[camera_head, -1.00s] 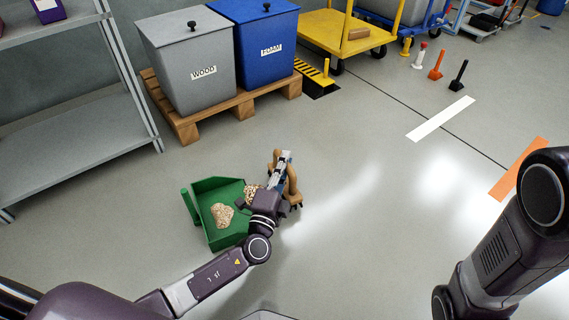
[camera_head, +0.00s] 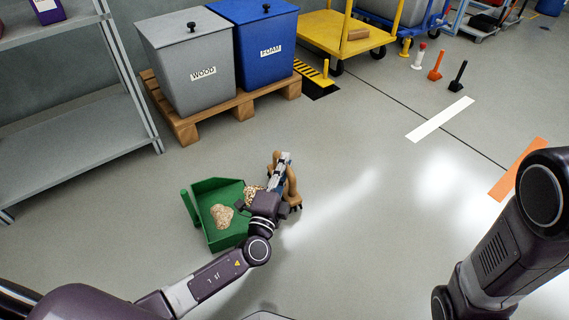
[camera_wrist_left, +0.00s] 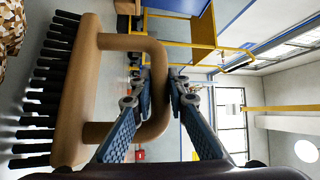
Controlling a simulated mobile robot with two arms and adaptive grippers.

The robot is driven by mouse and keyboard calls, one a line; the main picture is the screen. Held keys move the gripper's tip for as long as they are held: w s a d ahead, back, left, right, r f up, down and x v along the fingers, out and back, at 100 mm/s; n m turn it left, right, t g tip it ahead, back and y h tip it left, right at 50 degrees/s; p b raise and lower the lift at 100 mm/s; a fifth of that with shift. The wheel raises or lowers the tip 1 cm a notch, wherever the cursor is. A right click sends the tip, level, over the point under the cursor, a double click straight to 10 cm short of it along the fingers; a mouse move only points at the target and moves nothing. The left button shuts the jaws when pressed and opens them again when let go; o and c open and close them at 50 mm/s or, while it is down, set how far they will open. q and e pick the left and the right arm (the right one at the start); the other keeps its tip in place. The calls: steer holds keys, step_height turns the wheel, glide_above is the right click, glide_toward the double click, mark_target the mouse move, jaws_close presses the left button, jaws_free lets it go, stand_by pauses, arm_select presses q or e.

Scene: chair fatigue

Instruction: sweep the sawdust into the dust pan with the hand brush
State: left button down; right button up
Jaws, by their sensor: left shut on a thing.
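The green dust pan (camera_head: 226,235) lies on the floor in the head view, with a heap of sawdust (camera_head: 221,215) in it. More sawdust (camera_head: 252,191) shows at its right edge, partly hidden by my arm; a bit of it shows at the left edge of the left wrist view (camera_wrist_left: 12,28). My left gripper (camera_head: 284,172) is shut on the handle of the tan hand brush (camera_head: 293,186), right of the pan. In the left wrist view the gripper (camera_wrist_left: 160,88) grips the brush's loop handle (camera_wrist_left: 150,45), with dark bristles to the left. My right gripper is not in view.
Wood (camera_head: 188,85) and foam (camera_head: 268,62) bins stand on a pallet (camera_head: 190,122) behind. A grey shelf (camera_head: 75,140) stands at left, a yellow cart (camera_head: 350,38) at the back. Several coloured posts (camera_head: 436,66) stand at upper right. Floor right of the brush is clear.

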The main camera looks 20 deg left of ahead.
arm_select(q)
steer(key=shift+f, duration=0.55)
stand_by(0.4)
